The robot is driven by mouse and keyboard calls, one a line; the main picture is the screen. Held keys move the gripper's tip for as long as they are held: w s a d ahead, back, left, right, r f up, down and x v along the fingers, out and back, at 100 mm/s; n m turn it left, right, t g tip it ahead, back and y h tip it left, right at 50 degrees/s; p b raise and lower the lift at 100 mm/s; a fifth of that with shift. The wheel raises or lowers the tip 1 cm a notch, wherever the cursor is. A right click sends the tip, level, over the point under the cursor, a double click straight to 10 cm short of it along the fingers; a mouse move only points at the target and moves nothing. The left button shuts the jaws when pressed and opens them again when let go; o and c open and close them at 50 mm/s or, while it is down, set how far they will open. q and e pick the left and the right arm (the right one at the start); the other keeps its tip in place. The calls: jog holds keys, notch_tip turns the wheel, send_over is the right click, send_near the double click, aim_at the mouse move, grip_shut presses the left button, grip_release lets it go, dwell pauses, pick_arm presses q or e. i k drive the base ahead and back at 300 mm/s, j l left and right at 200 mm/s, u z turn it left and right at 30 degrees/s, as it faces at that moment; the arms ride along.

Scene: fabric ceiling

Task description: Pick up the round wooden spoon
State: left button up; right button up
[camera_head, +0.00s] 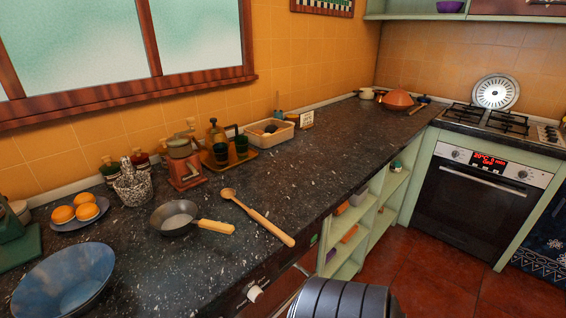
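The round wooden spoon (258,218) lies on the dark speckled counter (330,150). Its round bowl points to the back left and its handle runs toward the front right, close to the counter's front edge. It lies just right of a small frying pan (175,217), whose light handle reaches toward the spoon without a clear overlap. No part of the spoon is hidden. Neither of my grippers can be made out in the head view.
A blue bowl (66,280) and a plate of orange rounds (80,212) stand at the left. A red grinder (184,164) and a tray with dark cups (232,158) are behind the spoon. Clear counter lies right of the spoon. A dark ribbed object (345,298) is below the edge.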

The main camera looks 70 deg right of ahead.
aim_at(226, 193)
jog(key=k+l+z, duration=0.1)
jog(key=z, duration=1.6)
jog(key=u, duration=1.95)
jog(key=z, duration=1.5)
